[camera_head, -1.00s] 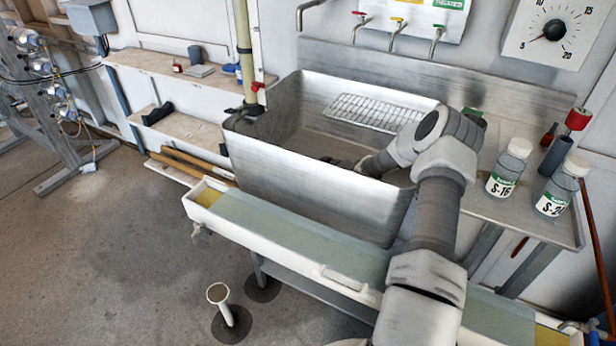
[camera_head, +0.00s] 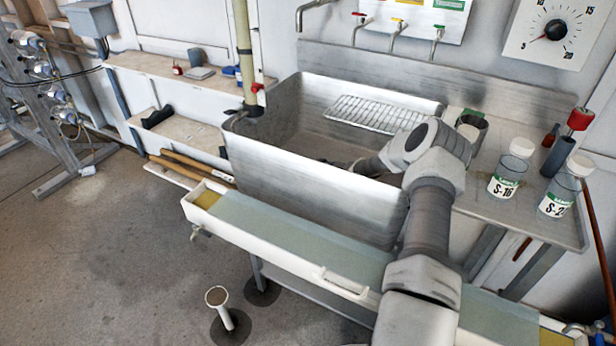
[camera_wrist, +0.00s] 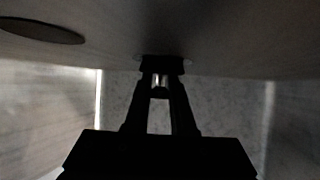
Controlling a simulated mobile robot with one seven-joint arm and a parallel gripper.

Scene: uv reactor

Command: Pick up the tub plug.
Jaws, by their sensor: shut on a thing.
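In the wrist view the two dark fingers (camera_wrist: 160,78) come together and are shut on a small dark thing with a shiny metal part, which I take to be the tub plug (camera_wrist: 160,82). Its outline is hard to tell in the shadow. A dark oval (camera_wrist: 40,31), perhaps the drain opening, lies at the upper left of the wrist view, apart from the fingers.
A wire rack (camera_head: 372,113) lies at the tub's back. Taps (camera_head: 398,38) hang above it. Labelled bottles (camera_head: 507,178) and a metal cup (camera_head: 473,128) stand on the right ledge. A long trough (camera_head: 290,248) runs along the front of the tub.

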